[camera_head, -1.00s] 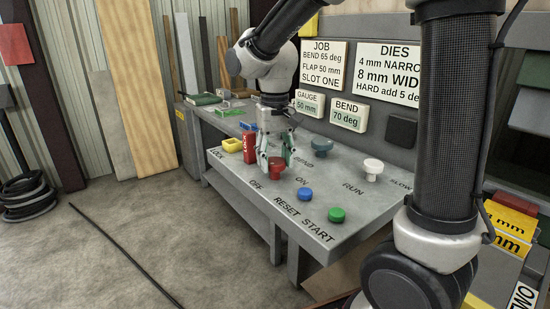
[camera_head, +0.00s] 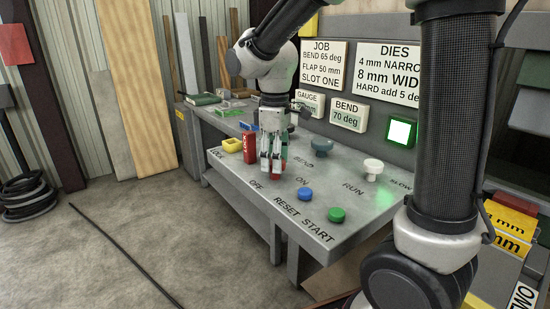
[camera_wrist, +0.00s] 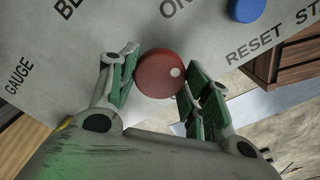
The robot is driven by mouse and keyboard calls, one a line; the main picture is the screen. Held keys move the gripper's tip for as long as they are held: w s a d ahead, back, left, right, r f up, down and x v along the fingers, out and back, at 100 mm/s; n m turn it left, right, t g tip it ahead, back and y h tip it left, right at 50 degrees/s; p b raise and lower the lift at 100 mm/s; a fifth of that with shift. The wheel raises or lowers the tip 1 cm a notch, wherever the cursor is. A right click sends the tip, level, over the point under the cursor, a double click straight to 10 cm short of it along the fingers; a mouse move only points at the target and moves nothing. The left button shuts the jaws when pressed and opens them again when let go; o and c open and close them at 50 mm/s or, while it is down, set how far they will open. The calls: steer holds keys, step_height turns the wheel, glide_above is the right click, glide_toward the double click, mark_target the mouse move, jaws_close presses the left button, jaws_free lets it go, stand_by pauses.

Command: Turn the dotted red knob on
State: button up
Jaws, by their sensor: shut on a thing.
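The red knob (camera_wrist: 155,76) is round with one white dot, which sits near its right edge in the wrist view. My gripper (camera_wrist: 160,82) has a green-padded finger on either side of the knob and is shut on it. In the head view my gripper (camera_head: 271,158) points down over the panel, and its fingers hide most of the knob (camera_head: 275,176). The ON label lies above the knob in the wrist view; the OFF label shows in the head view. A square lamp (camera_head: 401,132) on the back panel glows bright green-white.
A blue button (camera_head: 305,194), a green button (camera_head: 337,215), a white knob (camera_head: 373,169) and a blue-grey knob (camera_head: 322,145) stand on the panel.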

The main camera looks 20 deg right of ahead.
steer(key=shift+n, duration=0.8)
steer(key=o, duration=1.1)
steer(key=shift+c, duration=0.2)
step_height(320, 180, up, 12)
